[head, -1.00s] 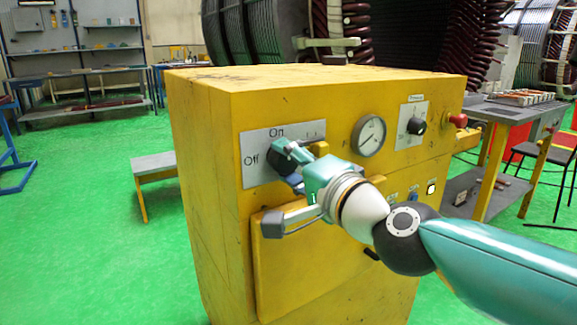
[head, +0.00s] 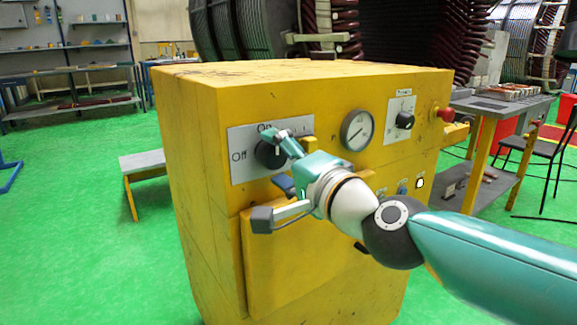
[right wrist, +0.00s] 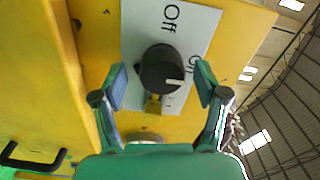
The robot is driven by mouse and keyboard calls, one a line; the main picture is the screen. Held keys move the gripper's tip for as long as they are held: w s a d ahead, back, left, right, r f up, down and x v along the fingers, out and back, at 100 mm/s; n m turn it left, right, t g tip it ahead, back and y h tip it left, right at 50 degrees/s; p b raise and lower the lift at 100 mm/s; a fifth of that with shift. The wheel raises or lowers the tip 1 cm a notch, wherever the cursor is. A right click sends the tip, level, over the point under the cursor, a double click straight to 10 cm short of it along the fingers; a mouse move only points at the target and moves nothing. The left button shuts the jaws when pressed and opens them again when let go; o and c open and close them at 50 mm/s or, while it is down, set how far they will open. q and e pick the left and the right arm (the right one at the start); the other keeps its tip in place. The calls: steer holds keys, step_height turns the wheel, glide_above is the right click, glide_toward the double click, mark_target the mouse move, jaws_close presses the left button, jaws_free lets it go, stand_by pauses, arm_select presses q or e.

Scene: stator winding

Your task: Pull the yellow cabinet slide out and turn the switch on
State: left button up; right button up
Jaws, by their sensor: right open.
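The yellow cabinet (head: 205,130) stands in the middle of the head view. Its switch is a black round knob (head: 268,153) on a grey plate (head: 240,170) marked Off and On. In the right wrist view the knob (right wrist: 158,68) has a white mark on its right side, on the side of the partly hidden On label. A small yellow slide (head: 308,143) sits right of the knob; it also shows below the knob in the right wrist view (right wrist: 152,104). My right gripper (head: 283,158) is open in front of the knob, one finger on each side (right wrist: 160,72). My left gripper is out of view.
A grey table (head: 500,107) stands to the right, a low bench (head: 145,162) to the left. Green floor is free at the left.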

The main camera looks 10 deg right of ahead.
steer(key=v, duration=1.2)
steer(key=shift+f, duration=0.1)
